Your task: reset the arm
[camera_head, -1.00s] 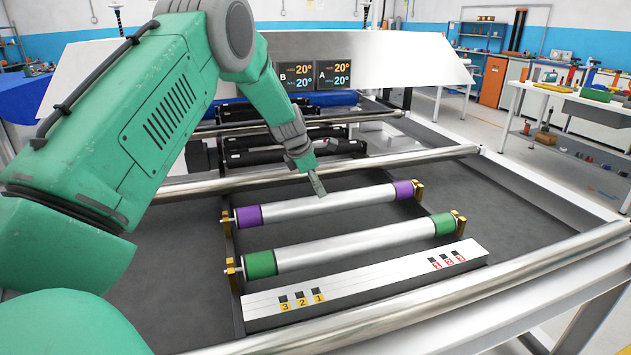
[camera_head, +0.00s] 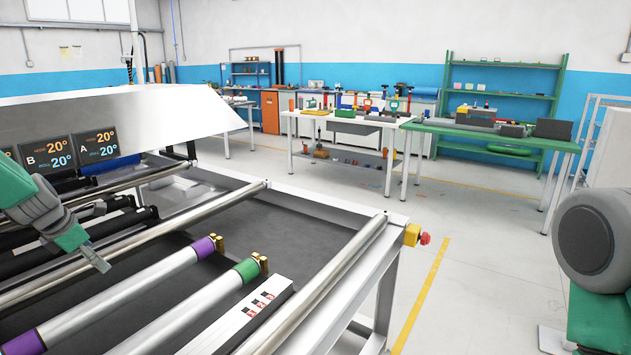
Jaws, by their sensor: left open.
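My left gripper (camera_head: 97,260) is at the left edge of the view, its grey fingers pointing down and right above the roller machine. It is open and nothing shows between its fingers. Below it is a silver roller with purple ends (camera_head: 125,295). A second silver roller with green ends (camera_head: 190,312) lies in front of it. My right gripper is out of view.
The machine's metal frame rail (camera_head: 345,265) runs along its right side, with a red emergency button (camera_head: 425,238) at its corner. A white workbench (camera_head: 345,122) and a green table (camera_head: 490,136) stand behind. The floor between machine and right arm is clear.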

